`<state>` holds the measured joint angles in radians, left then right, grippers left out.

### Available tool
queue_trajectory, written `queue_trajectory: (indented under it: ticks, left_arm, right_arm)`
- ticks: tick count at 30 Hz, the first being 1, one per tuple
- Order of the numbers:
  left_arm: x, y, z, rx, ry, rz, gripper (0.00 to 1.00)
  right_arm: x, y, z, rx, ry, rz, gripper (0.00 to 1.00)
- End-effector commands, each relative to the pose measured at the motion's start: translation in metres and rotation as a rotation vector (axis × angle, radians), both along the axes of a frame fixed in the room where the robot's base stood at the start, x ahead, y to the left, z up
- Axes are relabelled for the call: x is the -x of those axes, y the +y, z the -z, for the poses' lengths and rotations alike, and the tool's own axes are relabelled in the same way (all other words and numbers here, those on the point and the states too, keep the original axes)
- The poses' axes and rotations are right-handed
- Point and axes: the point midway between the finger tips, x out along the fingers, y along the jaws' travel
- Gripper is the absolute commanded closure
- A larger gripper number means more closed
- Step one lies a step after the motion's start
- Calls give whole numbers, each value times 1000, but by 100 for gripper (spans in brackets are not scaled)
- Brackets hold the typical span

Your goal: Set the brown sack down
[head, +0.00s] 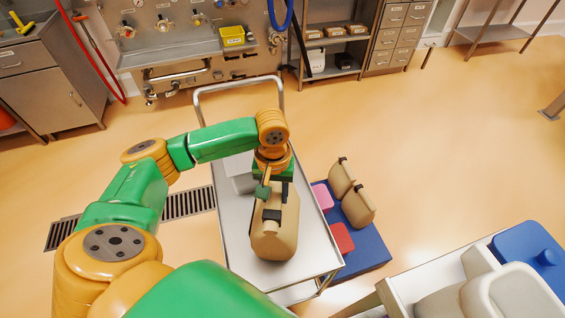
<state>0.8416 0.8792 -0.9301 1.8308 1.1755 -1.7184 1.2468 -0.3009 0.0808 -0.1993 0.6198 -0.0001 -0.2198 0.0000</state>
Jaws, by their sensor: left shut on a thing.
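The brown sack (275,238) is a tan, block-shaped bag, upright over the steel cart (235,240). My left gripper (268,198) comes down from above and is shut on its top, where dark finger parts show. The sack's lower end is over the near half of the cart top. I cannot tell whether its base touches the cart or hangs just above it. My right gripper is not in view.
A grey item (243,184) lies on the cart's far part. Pale containers (490,295) stand bottom right.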

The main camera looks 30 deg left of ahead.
Motion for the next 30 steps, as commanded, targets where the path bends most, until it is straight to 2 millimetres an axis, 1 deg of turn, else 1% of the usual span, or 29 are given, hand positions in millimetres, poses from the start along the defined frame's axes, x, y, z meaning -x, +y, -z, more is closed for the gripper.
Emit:
queue_trajectory:
  ticks: [1, 6, 9, 17, 18, 20, 21, 30]
  left_arm:
    - [3, 2, 2, -2, 1, 0, 100]
    - [2, 1, 22, 0, 0, 0, 100]
    - [2, 1, 30, -1, -2, 1, 100]
    - [2, 1, 31, -1, -3, 2, 100]
    - [3, 1, 33, -3, 1, 2, 50]
    - [3, 1, 33, -3, 1, 2, 33]
    - [3, 1, 33, -3, 1, 1, 28]
    - [2, 1, 30, -2, 0, 1, 28]
  right_arm:
    - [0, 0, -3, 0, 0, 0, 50]
    - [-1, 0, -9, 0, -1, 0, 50]
    - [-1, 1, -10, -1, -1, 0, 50]
    - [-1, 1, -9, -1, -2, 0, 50]
    - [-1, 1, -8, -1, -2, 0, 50]
    - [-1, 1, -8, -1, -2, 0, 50]
    - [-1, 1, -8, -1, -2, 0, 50]
    - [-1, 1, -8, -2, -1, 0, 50]
